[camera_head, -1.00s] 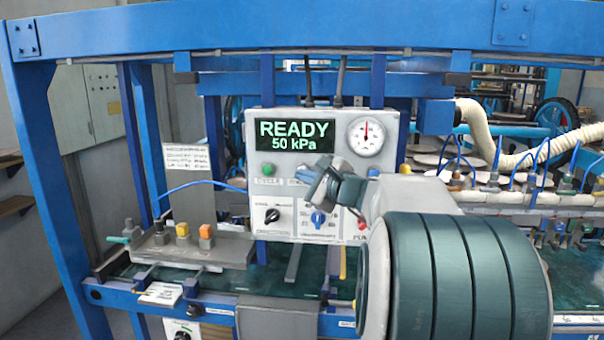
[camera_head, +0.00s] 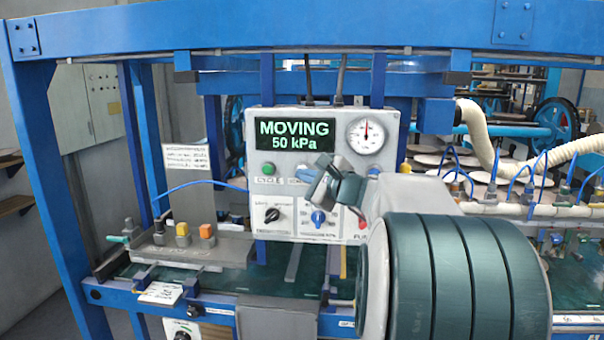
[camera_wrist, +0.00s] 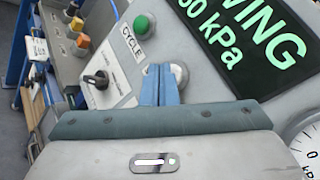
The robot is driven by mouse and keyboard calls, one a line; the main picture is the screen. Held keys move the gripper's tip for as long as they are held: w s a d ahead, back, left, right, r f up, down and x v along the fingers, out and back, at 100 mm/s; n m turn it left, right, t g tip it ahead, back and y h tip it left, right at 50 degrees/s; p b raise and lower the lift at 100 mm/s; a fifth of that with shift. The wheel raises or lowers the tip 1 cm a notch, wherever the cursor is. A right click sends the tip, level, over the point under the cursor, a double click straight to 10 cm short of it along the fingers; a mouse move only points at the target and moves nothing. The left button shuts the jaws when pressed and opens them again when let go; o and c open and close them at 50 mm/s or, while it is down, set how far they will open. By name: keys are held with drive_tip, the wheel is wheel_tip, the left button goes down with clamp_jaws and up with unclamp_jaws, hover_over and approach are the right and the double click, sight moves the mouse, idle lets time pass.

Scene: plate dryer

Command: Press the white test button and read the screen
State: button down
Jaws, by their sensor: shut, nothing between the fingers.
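The control panel (camera_head: 255,220) is a light grey box. Its screen (camera_head: 296,134) reads "MOVING" and "50 kPa" in pale green letters; the wrist view shows part of this screen (camera_wrist: 250,35). My gripper (camera_head: 316,188) is in front of the panel, below the screen. In the wrist view my gripper (camera_wrist: 160,84) is shut and empty, its blue fingers pointing at the panel. A round whitish button (camera_wrist: 181,74) shows partly behind the fingertips, just right of the "CYCLE" label. I cannot tell whether the fingers touch it. In the head view my gripper hides this button.
A green button (camera_head: 267,170), a black knob (camera_head: 272,215) and a blue knob (camera_head: 318,217) sit close by on the panel. A dial gauge (camera_head: 366,134) is at its upper right. A grey box with coloured buttons (camera_head: 190,250) stands left. Hoses (camera_head: 490,140) fill the right.

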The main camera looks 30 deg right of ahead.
drive_tip(key=shift+s+a, duration=0.35)
drive_tip(key=shift+s, duration=0.15)
drive_tip(key=shift+s+a+b, duration=0.55)
drive_tip(key=shift+s+a, duration=0.15)
drive_tip(key=shift+s, duration=0.35)
drive_tip(key=shift+s+a+b, duration=0.55)
drive_tip(key=shift+s+a, duration=0.15)
drive_tip(key=shift+s, duration=0.35)
drive_tip(key=s+a+f+n+g+y, duration=0.1)
drive_tip(key=s+a+f+n+g, duration=0.35)
drive_tip(key=a+f, duration=0.35)
drive_tip(key=s+a+f+n+g+y, duration=0.1)
drive_tip(key=s+a+f+n+g, duration=0.3)
drive_tip(key=a+f+n, duration=0.3)
drive_tip(key=s+f+n+g+h, duration=0.5)
drive_tip(key=s+f+n, duration=0.7)
drive_tip(key=s, duration=0.2)
drive_tip(key=shift+s+a+h, duration=0.2)
drive_tip(key=shift+a+h, duration=0.1)
